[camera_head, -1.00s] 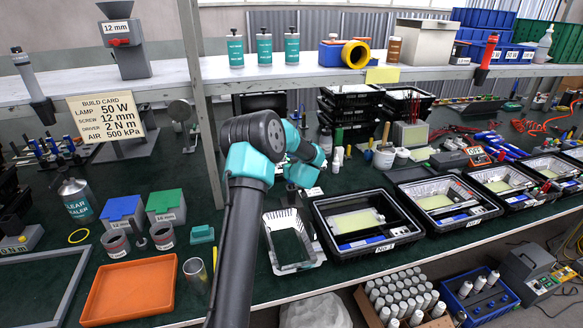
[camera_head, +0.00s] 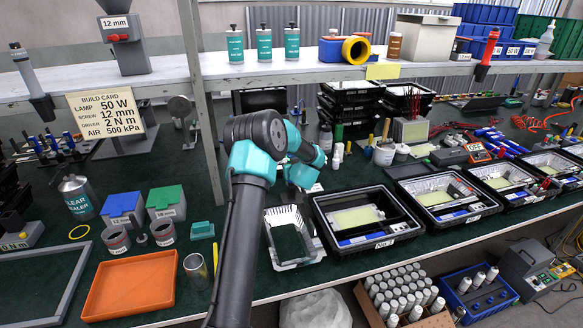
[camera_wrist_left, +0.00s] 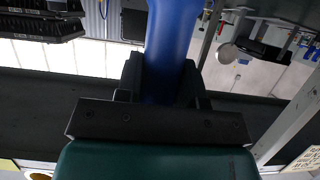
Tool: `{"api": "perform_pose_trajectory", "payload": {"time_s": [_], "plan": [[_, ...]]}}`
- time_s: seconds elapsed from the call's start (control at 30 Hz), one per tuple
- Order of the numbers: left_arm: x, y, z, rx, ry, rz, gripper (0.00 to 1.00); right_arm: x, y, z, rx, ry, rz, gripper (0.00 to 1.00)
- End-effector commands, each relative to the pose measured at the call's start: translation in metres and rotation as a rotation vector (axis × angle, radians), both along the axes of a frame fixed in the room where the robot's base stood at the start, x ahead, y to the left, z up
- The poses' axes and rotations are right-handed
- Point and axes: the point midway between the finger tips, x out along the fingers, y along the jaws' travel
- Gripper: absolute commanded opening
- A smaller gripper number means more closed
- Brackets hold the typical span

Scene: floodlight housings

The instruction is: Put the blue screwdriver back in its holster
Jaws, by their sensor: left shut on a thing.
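My left gripper (camera_wrist_left: 161,82) is shut on a smooth blue handle, which I take to be the blue screwdriver (camera_wrist_left: 170,40). In the left wrist view the handle stands up between the two dark fingers, and its far end runs out of the top of the picture. In the head view my left arm reaches over the bench. Its teal wrist is left of the black trays, and the fingers and screwdriver are hidden there. I cannot make out an empty holster. A grey-handled tool (camera_head: 30,75) and a red-handled tool (camera_head: 488,55) sit in holders at the shelf edge.
A shelf (camera_head: 290,78) with bottles crosses above the bench, with a post (camera_head: 203,105) left of my arm. Black trays (camera_head: 365,225) line the bench to the right. An orange tray (camera_head: 131,287), blue and green lidded boxes and cans stand at the left.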

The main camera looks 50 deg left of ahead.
Motion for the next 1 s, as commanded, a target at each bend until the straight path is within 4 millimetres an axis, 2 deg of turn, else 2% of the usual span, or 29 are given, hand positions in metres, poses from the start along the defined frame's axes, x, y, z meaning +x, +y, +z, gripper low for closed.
{"api": "perform_pose_trajectory", "payload": {"time_s": [0.83,0.87,1.0], "plan": [[0.000,0.000,-0.015,0.002,-0.001,0.000,0.07,0.000,0.000,0.000,0.000,0.000,0.000,0.43],[0.000,0.000,-0.015,0.001,-0.002,0.000,0.37,0.000,0.000,0.000,0.000,0.000,0.000,0.43],[0.000,0.000,-0.015,0.001,-0.002,0.000,0.50,0.000,0.000,0.000,0.000,0.000,0.000,0.43]]}}
